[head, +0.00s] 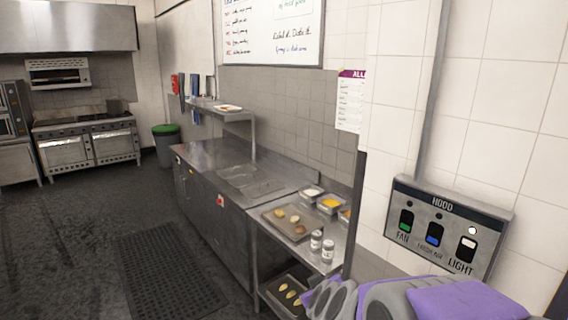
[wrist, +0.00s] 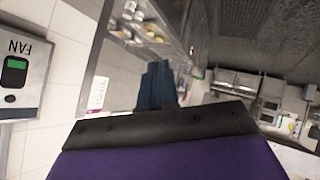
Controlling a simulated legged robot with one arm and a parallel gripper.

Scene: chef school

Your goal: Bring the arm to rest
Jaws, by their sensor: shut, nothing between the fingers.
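My gripper (wrist: 158,82) shows in the wrist view as dark blue fingers closed together, with nothing held between them. Its view is turned nearly upside down. The purple and grey links of my arm (head: 440,298) lie low at the bottom right of the head view, in front of the wall panel. The fingers cannot be made out in the head view.
A hood control panel (head: 443,230) is on the tiled wall close at right; it also shows in the wrist view (wrist: 28,78). A steel counter (head: 225,165) holds a tray (head: 275,228), jars and small pans. Open floor (head: 85,245) with a black mat lies at left.

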